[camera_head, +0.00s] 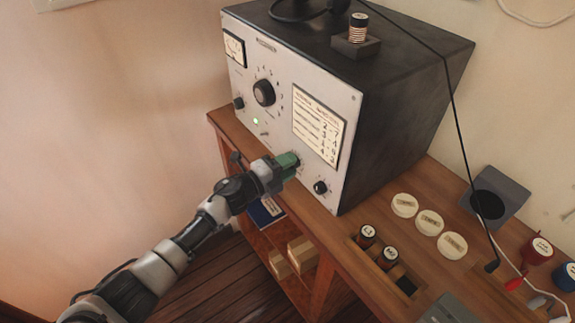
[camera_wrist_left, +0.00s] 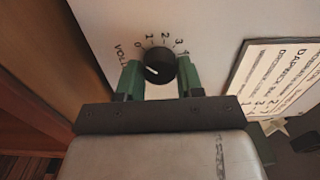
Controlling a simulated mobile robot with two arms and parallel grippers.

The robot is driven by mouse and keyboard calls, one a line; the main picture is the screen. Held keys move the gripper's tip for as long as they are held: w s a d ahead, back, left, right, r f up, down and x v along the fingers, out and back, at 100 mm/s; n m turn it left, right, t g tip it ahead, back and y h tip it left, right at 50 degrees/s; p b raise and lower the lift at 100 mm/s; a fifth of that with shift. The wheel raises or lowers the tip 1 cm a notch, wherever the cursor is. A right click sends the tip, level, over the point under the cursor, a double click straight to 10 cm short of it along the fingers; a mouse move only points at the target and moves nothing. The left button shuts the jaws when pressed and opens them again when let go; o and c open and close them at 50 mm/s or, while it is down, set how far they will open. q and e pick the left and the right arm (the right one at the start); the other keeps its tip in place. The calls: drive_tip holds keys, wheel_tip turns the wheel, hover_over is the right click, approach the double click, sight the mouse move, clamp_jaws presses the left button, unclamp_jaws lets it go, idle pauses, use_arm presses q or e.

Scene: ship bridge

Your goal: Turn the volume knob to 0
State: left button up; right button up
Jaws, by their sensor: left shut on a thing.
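The volume knob (camera_wrist_left: 160,66) is a round black knob with a white pointer line on the pale front panel of the radio set (camera_head: 285,60). Printed marks 0 to 4 arc around its upper side, with lettering starting "VOLU" at the left. The pointer line lies on the knob's lower left part, left of and below the 0 mark; its exact reading is hard to tell. My left gripper (camera_head: 291,161) has its green fingers on either side of the knob, shut on it; it also shows in the left wrist view (camera_wrist_left: 160,80). In the head view the gripper mostly hides the knob. My right gripper is out of view.
A larger dial (camera_head: 264,93) sits higher on the panel, and another small black knob (camera_head: 320,187) is to the right. A printed card (camera_head: 318,124) is above. The wooden desk (camera_head: 425,175) holds white discs, spools and cables at right.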

use_arm(q)
drive_tip(key=o, duration=0.9)
drive_tip(key=b+v, duration=0.1)
drive_tip(key=v, duration=0.9)
drive_tip(key=shift+s+a+b, duration=0.2)
drive_tip(key=shift+a+b, duration=0.15)
drive_tip(key=shift+b, duration=0.05)
drive_tip(key=shift+f, duration=0.1)
